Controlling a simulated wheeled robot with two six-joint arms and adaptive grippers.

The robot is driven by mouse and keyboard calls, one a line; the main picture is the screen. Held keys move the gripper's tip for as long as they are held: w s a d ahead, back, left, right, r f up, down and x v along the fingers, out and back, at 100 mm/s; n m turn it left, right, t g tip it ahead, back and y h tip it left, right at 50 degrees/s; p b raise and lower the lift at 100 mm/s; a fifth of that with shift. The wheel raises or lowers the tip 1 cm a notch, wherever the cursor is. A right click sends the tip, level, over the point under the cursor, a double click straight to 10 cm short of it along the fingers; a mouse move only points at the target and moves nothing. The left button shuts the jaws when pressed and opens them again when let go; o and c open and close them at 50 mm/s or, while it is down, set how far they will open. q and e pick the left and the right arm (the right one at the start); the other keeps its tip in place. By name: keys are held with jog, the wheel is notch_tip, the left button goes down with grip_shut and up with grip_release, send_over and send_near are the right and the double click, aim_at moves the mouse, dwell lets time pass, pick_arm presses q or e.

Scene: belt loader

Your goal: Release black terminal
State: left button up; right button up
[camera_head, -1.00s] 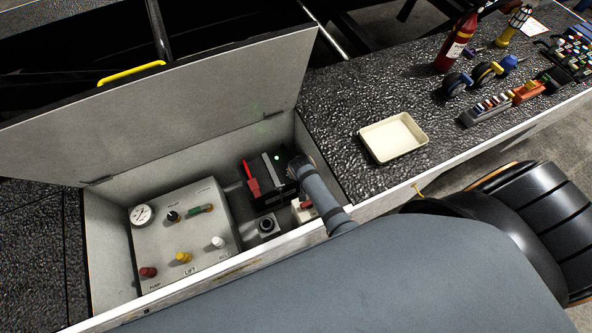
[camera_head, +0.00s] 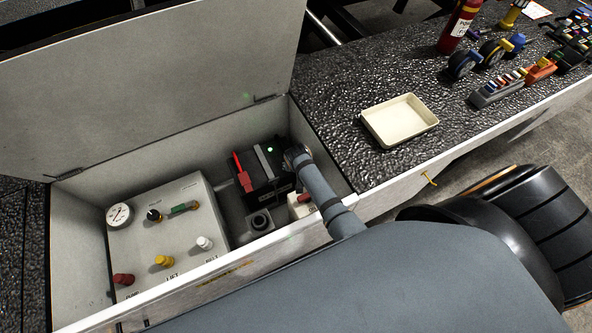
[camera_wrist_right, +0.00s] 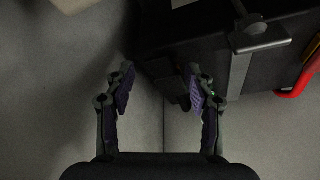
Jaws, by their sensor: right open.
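The black battery box (camera_head: 268,183) sits in the open compartment, with a red terminal lever (camera_head: 242,172) on its left, a grey strap across its top and a green light. My right arm reaches into the compartment at the box's right end and hides part of it in the head view. In the right wrist view my right gripper (camera_wrist_right: 158,88) is open, with nothing clearly held between its fingers. Its right finger is close to the dark box (camera_wrist_right: 205,50). I cannot clearly pick out the black terminal; dark parts blend together there. My left gripper is not in view.
A control panel (camera_head: 170,225) with a gauge and several knobs stands left in the compartment. The lid (camera_head: 150,90) is raised behind. A cream tray (camera_head: 400,120) lies on the right deck, with a fire extinguisher (camera_head: 458,28) beyond. The compartment walls are close around my arm.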

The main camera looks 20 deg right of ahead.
jog(key=shift+r, duration=0.15)
jog(key=shift+s, duration=0.1)
grip_shut()
